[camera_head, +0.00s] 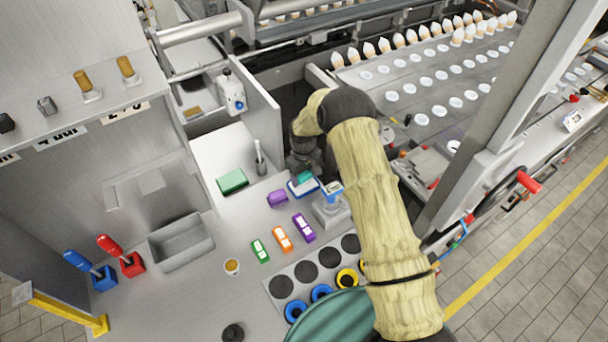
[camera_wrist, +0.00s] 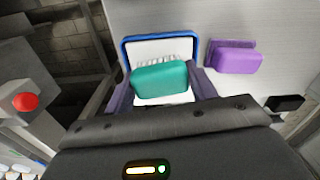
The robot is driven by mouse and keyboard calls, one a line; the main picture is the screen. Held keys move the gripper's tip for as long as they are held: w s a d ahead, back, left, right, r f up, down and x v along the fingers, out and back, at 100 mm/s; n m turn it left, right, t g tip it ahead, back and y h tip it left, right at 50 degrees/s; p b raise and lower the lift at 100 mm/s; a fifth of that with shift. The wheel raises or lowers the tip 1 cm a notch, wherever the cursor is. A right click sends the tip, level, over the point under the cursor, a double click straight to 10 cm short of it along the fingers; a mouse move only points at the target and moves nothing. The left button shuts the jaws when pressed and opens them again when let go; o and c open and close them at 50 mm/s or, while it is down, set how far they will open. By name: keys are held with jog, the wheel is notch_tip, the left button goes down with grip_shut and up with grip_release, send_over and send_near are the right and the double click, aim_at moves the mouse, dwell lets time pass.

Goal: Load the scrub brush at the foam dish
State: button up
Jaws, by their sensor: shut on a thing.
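The scrub brush (camera_wrist: 160,80) has a teal back and white bristles that show along its far edge in the wrist view. It also shows in the head view (camera_head: 304,177). My gripper (camera_wrist: 162,83) is shut on the brush, with a purple finger on each side of it. The foam dish (camera_wrist: 128,46) is a shallow tray with a blue rim and a white inside. It also shows in the head view (camera_head: 292,190). The brush is over the dish. I cannot tell if the bristles touch the foam. My forearm hides part of this area in the head view.
A purple block (camera_wrist: 235,57) lies just right of the dish in the wrist view. A green block (camera_head: 232,181) and a blue-topped grey device (camera_head: 331,200) stand nearby. A raised metal panel (camera_head: 260,115) stands behind. A red button (camera_wrist: 25,101) is at the wrist view's left.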

aim_at(304, 174)
jog(key=shift+s+f+b, duration=0.1)
jog(key=shift+f+b, duration=0.5)
jog(key=shift+b, duration=0.05)
dwell(2.5)
jog(key=shift+r+p, duration=1.65)
jog(key=shift+r, duration=1.95)
jog(key=shift+d, duration=0.1)
